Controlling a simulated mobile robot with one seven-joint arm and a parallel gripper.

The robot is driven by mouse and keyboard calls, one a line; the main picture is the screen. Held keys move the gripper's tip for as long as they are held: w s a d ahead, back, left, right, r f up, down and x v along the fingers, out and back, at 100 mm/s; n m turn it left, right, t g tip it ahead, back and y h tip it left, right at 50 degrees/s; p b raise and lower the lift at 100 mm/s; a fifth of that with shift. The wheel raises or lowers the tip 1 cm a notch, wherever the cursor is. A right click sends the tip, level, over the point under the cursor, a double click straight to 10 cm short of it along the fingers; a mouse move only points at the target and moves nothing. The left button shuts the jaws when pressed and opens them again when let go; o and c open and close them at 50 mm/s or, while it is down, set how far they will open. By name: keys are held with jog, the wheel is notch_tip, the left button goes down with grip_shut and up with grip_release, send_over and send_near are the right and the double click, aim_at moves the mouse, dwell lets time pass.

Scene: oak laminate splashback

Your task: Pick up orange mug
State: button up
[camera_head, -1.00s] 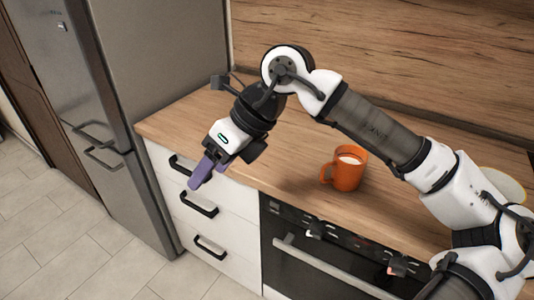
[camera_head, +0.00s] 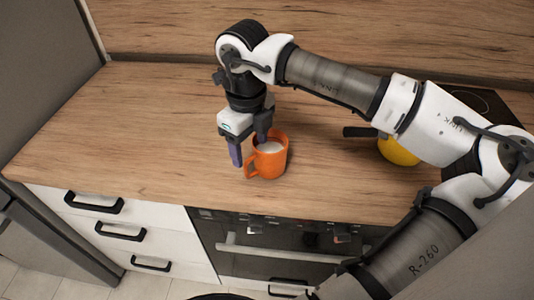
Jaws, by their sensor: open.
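The orange mug (camera_head: 271,163) stands upright on the wooden counter near its front edge, with something white inside. Its handle points to the left. My gripper (camera_head: 249,150) points down at the mug's left rear side. Its purple fingers are open. One finger is left of the mug, and the other is by the mug's rim, partly hidden behind it. I cannot tell whether the fingers touch the mug.
A yellow pot or pan (camera_head: 398,151) with a dark handle sits right of the mug, partly hidden by my arm. An oven (camera_head: 280,243) and white drawers (camera_head: 115,232) are below the counter (camera_head: 120,130). The counter's left part is clear.

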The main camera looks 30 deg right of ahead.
aim_at(250, 160)
jog(key=shift+w+f+p, duration=0.1)
jog(key=shift+f+p, duration=0.6)
jog(key=shift+f, duration=2.9)
grip_shut()
jog(key=shift+r, duration=0.2)
notch_tip(250, 160, up, 20)
jog(key=b, duration=0.3)
jog(key=shift+f+b, duration=0.2)
jog(key=shift+b, duration=0.15)
